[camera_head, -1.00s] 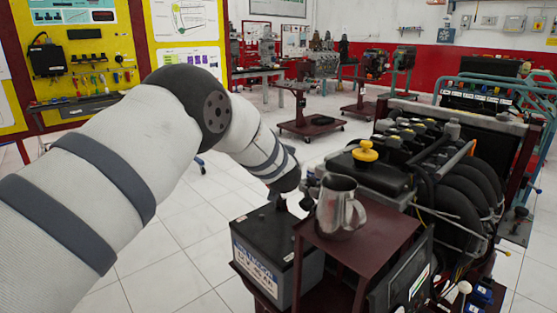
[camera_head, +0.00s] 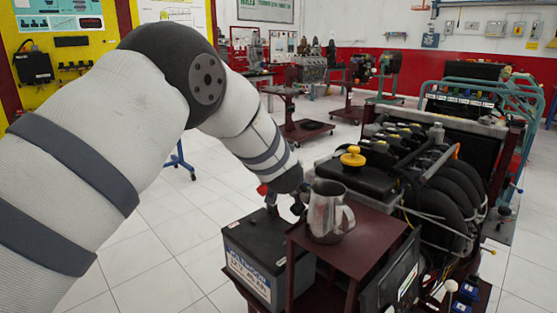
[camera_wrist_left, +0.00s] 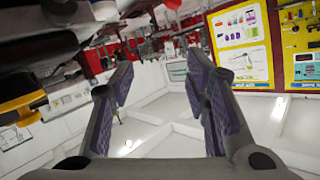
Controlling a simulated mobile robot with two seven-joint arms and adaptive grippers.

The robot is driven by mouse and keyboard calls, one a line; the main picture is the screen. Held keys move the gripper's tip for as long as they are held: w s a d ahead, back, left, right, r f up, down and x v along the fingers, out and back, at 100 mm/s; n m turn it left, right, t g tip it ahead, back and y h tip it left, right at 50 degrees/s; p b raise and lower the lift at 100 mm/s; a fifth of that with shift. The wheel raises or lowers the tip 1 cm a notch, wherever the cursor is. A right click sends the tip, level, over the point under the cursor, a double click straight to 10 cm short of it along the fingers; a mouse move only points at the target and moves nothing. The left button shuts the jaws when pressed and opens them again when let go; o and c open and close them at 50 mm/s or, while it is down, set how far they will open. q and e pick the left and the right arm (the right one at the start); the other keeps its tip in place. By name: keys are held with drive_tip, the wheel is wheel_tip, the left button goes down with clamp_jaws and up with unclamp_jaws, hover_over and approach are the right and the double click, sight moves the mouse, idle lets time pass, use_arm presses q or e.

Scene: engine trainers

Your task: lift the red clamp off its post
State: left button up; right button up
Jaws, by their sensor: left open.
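A small red piece, which looks like the red clamp (camera_head: 262,189), shows just left of my left wrist in the head view, above the dark top of the battery (camera_head: 249,275). Most of it is hidden behind the wrist, so I cannot tell how it sits on its post. My right gripper is not in view.
A metal jug (camera_head: 327,213) stands on a dark red stand (camera_head: 368,240) right of the battery, close to my left wrist. Behind it is an engine with a yellow cap (camera_head: 352,157) and thick black hoses (camera_head: 455,195). Open tiled floor lies left of the battery.

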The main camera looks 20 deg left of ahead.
use_arm(q)
drive_tip(key=v, duration=1.2)
